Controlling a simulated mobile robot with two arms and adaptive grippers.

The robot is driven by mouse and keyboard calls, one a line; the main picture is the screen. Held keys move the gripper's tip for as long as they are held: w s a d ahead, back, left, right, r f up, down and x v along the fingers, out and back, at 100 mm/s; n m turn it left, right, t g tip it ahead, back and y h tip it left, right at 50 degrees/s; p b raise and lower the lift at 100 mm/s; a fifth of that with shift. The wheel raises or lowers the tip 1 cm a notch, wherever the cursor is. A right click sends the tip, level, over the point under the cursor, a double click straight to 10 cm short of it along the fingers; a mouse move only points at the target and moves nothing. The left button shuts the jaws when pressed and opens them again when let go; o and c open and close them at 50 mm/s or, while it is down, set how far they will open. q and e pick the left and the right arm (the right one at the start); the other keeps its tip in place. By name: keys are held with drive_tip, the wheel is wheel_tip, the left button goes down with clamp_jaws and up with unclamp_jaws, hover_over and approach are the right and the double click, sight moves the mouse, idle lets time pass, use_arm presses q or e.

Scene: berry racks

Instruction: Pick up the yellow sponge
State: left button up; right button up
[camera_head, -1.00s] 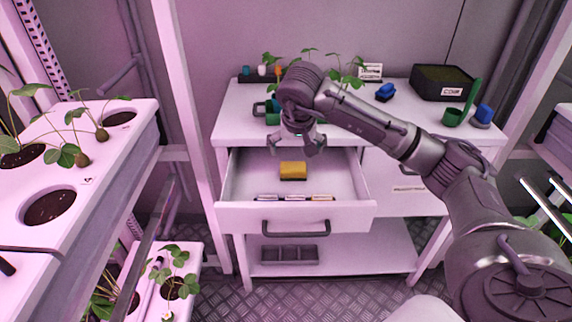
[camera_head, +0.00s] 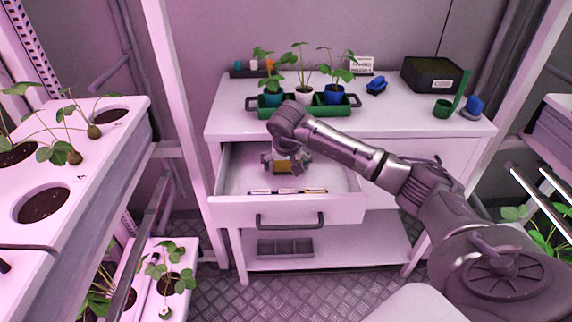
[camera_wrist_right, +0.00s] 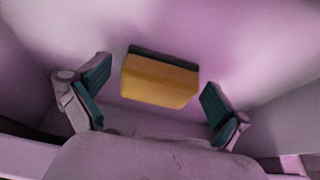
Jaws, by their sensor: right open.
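The yellow sponge (camera_head: 284,167) has a dark scouring side and lies in the open white drawer (camera_head: 340,207). In the right wrist view the sponge (camera_wrist_right: 160,80) sits just ahead of the fingertips, roughly centred between them and not touching either finger. My right gripper (camera_head: 286,163) is down inside the drawer around the sponge and partly hides it. In the wrist view its two teal-padded fingers (camera_wrist_right: 158,100) are spread open with nothing between the pads. My left gripper is not in view.
Several pens (camera_head: 288,191) lie along the drawer's front. A grey divided tray (camera_head: 285,248) sits on the shelf below.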

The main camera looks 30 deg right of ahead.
drive_tip(key=c, duration=0.9)
drive_tip(key=shift+r, duration=0.1)
drive_tip(key=shift+r, duration=0.5)
drive_tip(key=s+a, duration=0.2)
drive_tip(key=s, duration=0.1)
drive_tip(key=shift+b, duration=0.4)
wheel_tip(320, 180, up, 14)
drive_tip(key=shift+s, duration=0.25)
